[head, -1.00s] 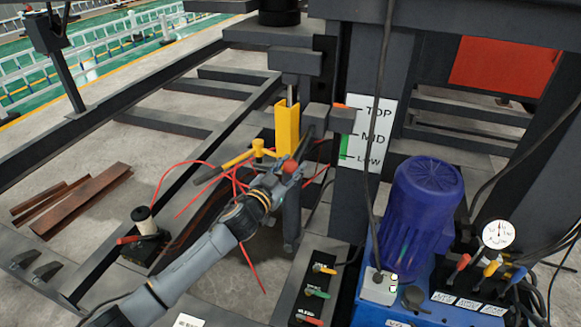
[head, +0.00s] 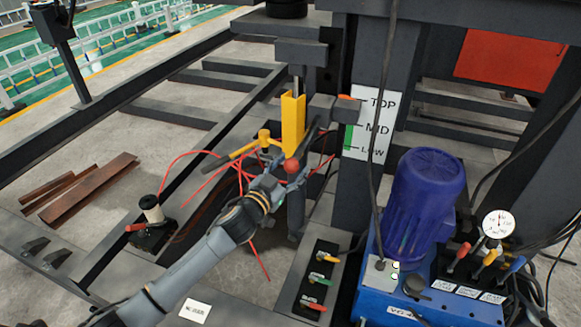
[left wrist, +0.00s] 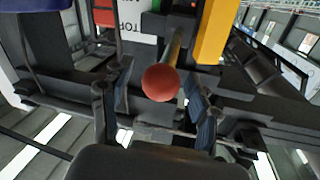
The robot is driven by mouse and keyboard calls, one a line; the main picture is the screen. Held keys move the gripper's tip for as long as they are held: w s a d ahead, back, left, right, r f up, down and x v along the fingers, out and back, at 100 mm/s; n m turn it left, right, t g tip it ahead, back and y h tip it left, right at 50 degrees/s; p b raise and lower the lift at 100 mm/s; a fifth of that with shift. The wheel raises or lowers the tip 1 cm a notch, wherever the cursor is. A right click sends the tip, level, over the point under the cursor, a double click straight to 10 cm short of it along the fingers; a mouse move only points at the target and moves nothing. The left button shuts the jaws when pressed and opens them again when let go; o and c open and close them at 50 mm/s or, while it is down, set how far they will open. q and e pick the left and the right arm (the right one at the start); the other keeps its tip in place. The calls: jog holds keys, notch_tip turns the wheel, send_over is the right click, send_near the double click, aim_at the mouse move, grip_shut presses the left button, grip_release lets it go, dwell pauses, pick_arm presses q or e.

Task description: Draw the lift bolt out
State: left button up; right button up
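The lift bolt seems to be the dark rod ending in a red ball knob (head: 292,166), in front of the yellow channel piece (head: 292,122) on the dark post. My left gripper (head: 276,181) is at the knob, coming from the lower left. In the left wrist view the red knob (left wrist: 161,83) sits between the two fingers (left wrist: 161,100), with a gap visible on each side. Its rod runs up and to the right, beside the yellow piece (left wrist: 213,32). The fingers look open. The rod's far end is hidden. My right gripper is not in view.
A yellow-handled tool (head: 240,153) and loose red cords (head: 190,153) lie close left of my gripper. A blue motor (head: 427,200) with a gauge and levers stands right. A valve box (head: 318,280) is in front. Rusty bars (head: 90,188) lie on the floor at left.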

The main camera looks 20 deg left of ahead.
pick_arm(q)
jog(key=v, duration=1.2)
jog(key=s+a+f+n+g+y, duration=0.1)
jog(key=a+f+g, duration=0.1)
jog(key=f, duration=0.9)
jog(key=s+a+f+n+g+y, duration=0.1)
jog(key=s+a+f+g+y, duration=0.15)
jog(key=f, duration=0.95)
jog(key=s+a+f+g, duration=0.1)
jog(key=s+f+g, duration=0.1)
jog(key=s+f, duration=0.45)
jog(key=s+a+f+g, duration=0.1)
jog(key=s+f+g, duration=0.15)
jog(key=f, duration=0.75)
jog(key=s+d+f+g, duration=0.2)
jog(key=s+f, duration=0.4)
jog(key=s, duration=0.5)
jog(key=s+d+f+g, duration=0.1)
jog(key=s+f+g, duration=0.2)
jog(key=s+f, duration=0.3)
jog(key=s+d+f+g, duration=0.2)
jog(key=s+f, duration=0.4)
jog(key=s, duration=1)
jog(key=shift+s+d+g, duration=0.3)
